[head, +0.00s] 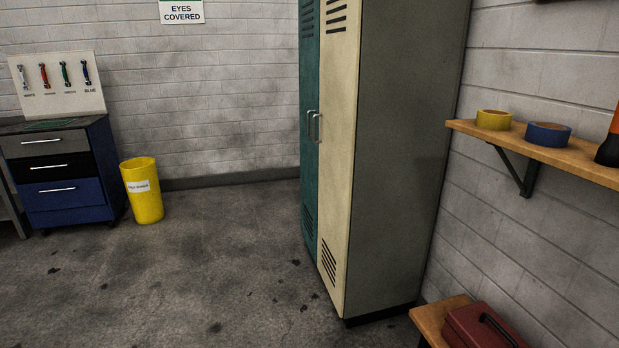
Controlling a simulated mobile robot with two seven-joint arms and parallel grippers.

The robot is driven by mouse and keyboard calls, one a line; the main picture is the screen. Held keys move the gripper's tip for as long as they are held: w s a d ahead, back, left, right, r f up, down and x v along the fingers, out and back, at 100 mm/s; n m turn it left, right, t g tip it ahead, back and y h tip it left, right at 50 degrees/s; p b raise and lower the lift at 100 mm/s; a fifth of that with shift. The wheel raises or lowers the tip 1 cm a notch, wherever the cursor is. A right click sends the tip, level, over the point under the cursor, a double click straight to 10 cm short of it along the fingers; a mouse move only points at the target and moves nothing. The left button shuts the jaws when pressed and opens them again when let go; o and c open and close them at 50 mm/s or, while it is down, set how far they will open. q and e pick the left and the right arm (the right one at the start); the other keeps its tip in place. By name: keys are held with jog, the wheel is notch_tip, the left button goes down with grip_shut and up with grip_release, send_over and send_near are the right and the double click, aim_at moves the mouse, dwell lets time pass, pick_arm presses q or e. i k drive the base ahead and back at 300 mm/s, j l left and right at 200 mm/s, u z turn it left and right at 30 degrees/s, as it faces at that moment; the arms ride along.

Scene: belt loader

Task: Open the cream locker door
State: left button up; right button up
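The cream locker door (339,160) is the right one of two narrow doors on a tall grey locker (399,160) in the head view. It looks shut, with vent slots near its top and bottom. Its metal handle (317,128) is on its left edge, close to the teal door (309,170) and that door's own handle. The locker's top is cut off by the frame. Neither of my grippers shows in this view.
The floor (220,265) before the locker is clear. A wooden shelf (560,152) with yellow and blue tape rolls juts from the right wall. A bench (431,318) with a red toolbox (482,327) stands below. A yellow bin (146,202) and drawer cabinet (55,170) stand left.

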aim_at(339, 21)
jog(key=i, duration=1.5)
